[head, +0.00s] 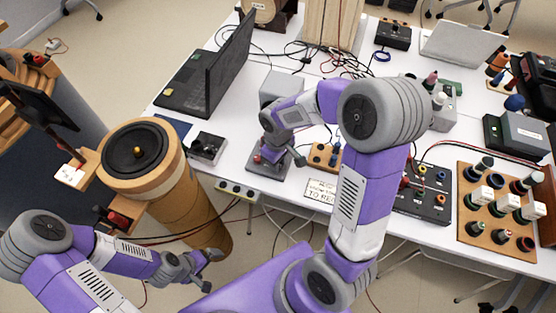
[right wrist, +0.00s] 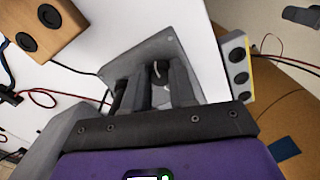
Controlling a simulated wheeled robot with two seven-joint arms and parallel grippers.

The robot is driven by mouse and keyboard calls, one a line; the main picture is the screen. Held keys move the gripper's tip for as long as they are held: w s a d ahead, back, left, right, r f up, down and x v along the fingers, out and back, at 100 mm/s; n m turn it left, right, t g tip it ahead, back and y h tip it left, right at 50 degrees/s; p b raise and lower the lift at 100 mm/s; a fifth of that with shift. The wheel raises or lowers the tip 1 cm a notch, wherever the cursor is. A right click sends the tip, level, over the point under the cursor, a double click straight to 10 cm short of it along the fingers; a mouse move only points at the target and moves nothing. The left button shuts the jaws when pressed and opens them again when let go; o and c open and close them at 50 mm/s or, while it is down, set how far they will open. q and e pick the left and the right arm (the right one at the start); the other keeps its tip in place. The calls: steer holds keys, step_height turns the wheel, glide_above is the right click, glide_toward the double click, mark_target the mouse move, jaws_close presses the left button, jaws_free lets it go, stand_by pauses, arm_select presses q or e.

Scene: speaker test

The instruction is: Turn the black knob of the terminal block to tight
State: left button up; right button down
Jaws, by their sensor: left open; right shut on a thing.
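The terminal block (head: 257,172) is a small grey block near the front edge of the white table, with a red part on its left side. It also shows as a grey plate in the right wrist view (right wrist: 150,48). My right gripper (head: 276,157) reaches down over it, and its fingers (right wrist: 156,84) are shut on a part between them, apparently the black knob. The fingers largely hide this knob, so its turn cannot be told. My left gripper (head: 205,270) is open and empty, low at the left in front of the table.
A round wooden speaker column (head: 190,205) stands left of the table. A black laptop (head: 205,82) is behind the block, and a grey box with black knobs (head: 207,147) lies to its left. A wooden block with sockets (head: 322,156) is at its right. Loose cables cross the table.

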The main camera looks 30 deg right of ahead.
steer(key=m, duration=0.4)
steer(key=shift+m, duration=0.4)
steer(key=m+p, duration=0.1)
steer(key=m, duration=0.3)
steer(key=shift+a+m, duration=0.1)
steer(key=shift+m, duration=0.2)
steer(key=m+p, duration=0.1)
steer(key=m, duration=0.2)
steer(key=shift+m+p, duration=0.3)
steer(key=m+p, duration=0.2)
steer(key=m, duration=0.1)
steer(key=shift+a+r+m, duration=0.1)
steer(key=shift+m, duration=0.2)
steer(key=m+p, duration=0.3)
steer(key=m, duration=0.1)
steer(key=m+p, duration=0.5)
steer(key=m, duration=0.1)
steer(key=shift+w, duration=0.15)
steer(key=m+p, duration=0.3)
steer(key=m, duration=0.1)
steer(key=shift+w+m+p, duration=0.1)
steer(key=shift+m+p, duration=1.5)
steer(key=shift+m, duration=0.9)
